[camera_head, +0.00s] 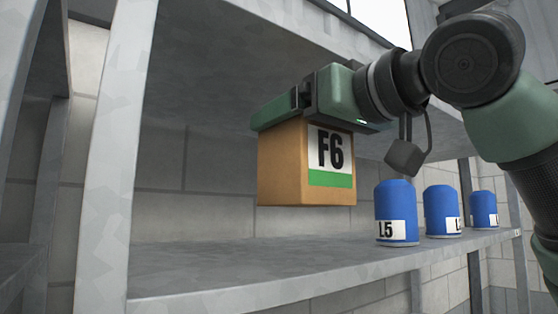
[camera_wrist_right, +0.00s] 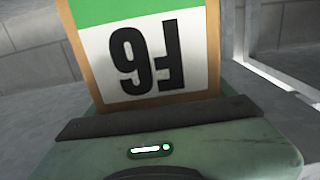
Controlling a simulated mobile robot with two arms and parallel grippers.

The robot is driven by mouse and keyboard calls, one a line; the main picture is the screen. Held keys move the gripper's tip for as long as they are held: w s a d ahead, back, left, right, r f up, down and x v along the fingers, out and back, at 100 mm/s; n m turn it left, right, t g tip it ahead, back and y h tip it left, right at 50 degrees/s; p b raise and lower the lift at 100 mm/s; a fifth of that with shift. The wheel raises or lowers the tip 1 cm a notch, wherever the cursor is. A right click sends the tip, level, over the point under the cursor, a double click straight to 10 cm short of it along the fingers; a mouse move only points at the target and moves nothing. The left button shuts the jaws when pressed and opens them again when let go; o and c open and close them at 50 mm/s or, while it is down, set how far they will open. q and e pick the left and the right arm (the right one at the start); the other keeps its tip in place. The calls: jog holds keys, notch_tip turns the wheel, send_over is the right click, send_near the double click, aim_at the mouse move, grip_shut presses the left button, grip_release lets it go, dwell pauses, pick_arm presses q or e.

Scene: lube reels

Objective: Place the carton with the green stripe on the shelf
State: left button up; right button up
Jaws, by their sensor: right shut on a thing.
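The brown carton (camera_head: 283,176) has a white label reading F6 with a green stripe under it. My right gripper (camera_head: 305,112) is shut on the carton's top and holds it upright. The carton hangs above the grey metal shelf (camera_head: 240,274), with a gap visible beneath it. In the right wrist view the carton's label face (camera_wrist_right: 145,55) appears upside down, close in front of the right gripper (camera_wrist_right: 160,125). The carton's far sides are hidden. My left gripper is in neither view.
Three blue canisters stand in a row on the shelf right of the carton; the nearest (camera_head: 397,212) is labelled L5. A shelf post (camera_head: 112,150) rises at the left. An upper shelf is overhead. The shelf surface left of the canisters is clear.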

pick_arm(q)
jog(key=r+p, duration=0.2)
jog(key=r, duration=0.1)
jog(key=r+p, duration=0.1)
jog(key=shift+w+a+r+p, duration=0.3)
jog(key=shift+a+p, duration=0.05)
pick_arm(e)
jog(key=w+a+f, duration=0.2)
jog(key=w+f, duration=0.1)
jog(key=f, duration=0.4)
jog(key=shift+w+a, duration=0.15)
jog(key=shift+a, duration=0.05)
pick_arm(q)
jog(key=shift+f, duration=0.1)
